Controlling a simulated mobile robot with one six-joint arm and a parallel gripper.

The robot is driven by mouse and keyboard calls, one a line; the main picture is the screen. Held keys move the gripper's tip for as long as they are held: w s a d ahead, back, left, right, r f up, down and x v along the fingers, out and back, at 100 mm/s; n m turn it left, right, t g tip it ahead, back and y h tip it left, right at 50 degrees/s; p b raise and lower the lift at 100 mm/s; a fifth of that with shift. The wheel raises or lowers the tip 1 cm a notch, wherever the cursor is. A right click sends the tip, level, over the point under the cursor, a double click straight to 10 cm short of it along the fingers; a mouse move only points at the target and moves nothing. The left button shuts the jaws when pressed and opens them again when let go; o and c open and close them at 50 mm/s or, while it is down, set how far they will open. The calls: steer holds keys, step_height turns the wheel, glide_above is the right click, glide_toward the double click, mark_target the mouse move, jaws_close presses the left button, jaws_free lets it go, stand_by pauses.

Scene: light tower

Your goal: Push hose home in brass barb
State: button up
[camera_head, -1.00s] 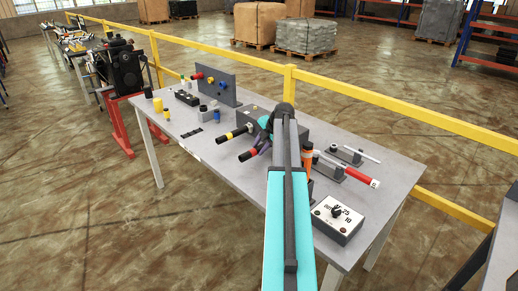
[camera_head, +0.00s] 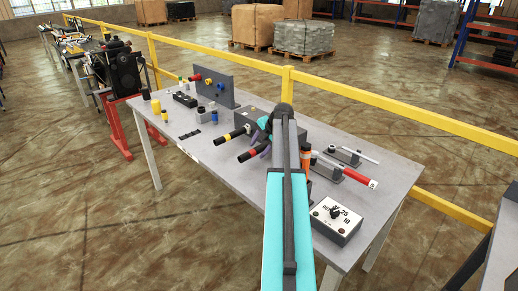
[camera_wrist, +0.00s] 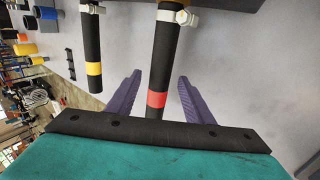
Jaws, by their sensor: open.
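A black hose with a red band (camera_wrist: 157,98) runs between my gripper's two purple fingers in the wrist view. A silver clamp (camera_wrist: 178,16) sits around its far end, at the grey block (camera_head: 285,128). The red-banded hose also shows in the head view (camera_head: 253,152), left of my arm. My gripper (camera_wrist: 160,76) is open, with a finger on each side of the hose and visible gaps beside it. A second black hose with a yellow band (camera_wrist: 93,69) lies to the left, with its own clamp (camera_wrist: 92,9). I cannot make out the brass barb.
The grey table (camera_head: 205,155) has bare room left of the hoses. A red-handled tool (camera_head: 360,178) and a dial box (camera_head: 336,219) lie right of my arm. An upright panel (camera_head: 213,87) and small yellow and blue parts stand at the far left.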

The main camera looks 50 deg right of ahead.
steer(key=shift+s+r, duration=0.1)
steer(key=b+v, duration=0.2)
steer(key=v, duration=1.1)
steer(key=shift+r+b, duration=0.3)
steer(key=shift+b, duration=0.05)
steer(key=shift+s, duration=0.1)
